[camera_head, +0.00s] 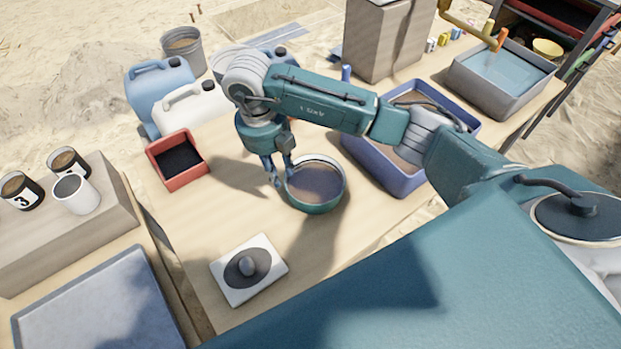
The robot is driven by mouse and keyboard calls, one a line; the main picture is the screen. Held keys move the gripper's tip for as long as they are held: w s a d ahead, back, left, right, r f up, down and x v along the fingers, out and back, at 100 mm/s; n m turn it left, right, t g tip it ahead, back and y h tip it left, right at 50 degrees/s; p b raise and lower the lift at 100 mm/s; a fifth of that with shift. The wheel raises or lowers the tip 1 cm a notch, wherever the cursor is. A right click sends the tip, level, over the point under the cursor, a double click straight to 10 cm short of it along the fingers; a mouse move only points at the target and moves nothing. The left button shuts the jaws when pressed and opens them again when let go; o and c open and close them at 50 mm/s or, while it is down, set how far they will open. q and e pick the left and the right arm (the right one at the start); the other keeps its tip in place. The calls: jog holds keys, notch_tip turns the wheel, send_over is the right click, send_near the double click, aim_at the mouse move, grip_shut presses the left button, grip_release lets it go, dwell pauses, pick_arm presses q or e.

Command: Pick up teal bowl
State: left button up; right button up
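The teal bowl (318,207) stands upright on the wooden table, with a brownish inside. My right arm reaches in from the right, and its gripper (281,182) points down at the bowl's left rim. The fingers look close to or at the rim, one near the outside; whether they touch or grip the wall I cannot tell. My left gripper does not show.
A red tray (178,158) lies left of the bowl, and a blue bin (383,176) stands to the right. A white plate with a dark disc (222,270) lies in front. Jugs (160,92) stand behind. Bare table (300,235) surrounds the bowl's front.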

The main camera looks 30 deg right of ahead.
jog(key=f, duration=0.3)
jog(key=shift+s+d+f, duration=0.2)
jog(key=shift+s, duration=0.05)
jog(key=shift+w+f, duration=0.1)
jog(key=shift+f, duration=0.15)
jog(key=f, duration=0.2)
jog(key=d+f+p, duration=0.1)
jog(key=f, duration=0.1)
jog(key=shift+d+f, duration=0.15)
jog(key=shift+f, duration=0.25)
jog(key=shift+c, duration=1.1)
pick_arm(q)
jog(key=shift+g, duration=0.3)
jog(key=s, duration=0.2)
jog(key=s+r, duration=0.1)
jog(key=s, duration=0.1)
pick_arm(e)
grip_shut()
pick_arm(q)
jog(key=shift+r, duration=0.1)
